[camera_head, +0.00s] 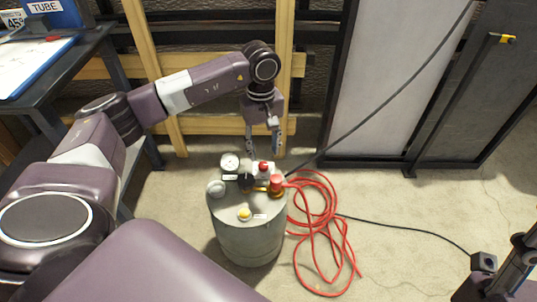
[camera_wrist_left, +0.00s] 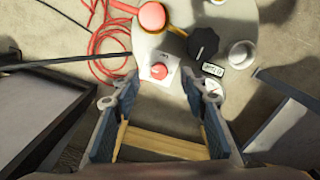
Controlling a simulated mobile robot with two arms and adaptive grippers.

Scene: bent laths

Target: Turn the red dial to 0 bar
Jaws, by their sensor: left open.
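A grey metal tank (camera_head: 249,240) stands on the floor with several fittings on its lid. Two red round parts show: a larger red knob on a brass body (camera_head: 276,183), also in the left wrist view (camera_wrist_left: 152,15), and a smaller red knob on a white plate (camera_head: 264,166), also in the left wrist view (camera_wrist_left: 159,72). I cannot tell from the pictures which one is the red dial, and no scale is readable. My left gripper (camera_head: 264,143) is open and empty above the tank's far edge, pointing down. In the left wrist view the small red knob appears between its fingertips (camera_wrist_left: 160,95), apart from them.
The lid also carries a black knob (camera_wrist_left: 203,42), a pressure gauge (camera_head: 230,162) and a yellow knob (camera_head: 244,214). A red hose (camera_head: 325,225) lies coiled on the floor to the right. A black cable (camera_head: 400,88) slants above it. A table (camera_head: 62,62) stands at the left.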

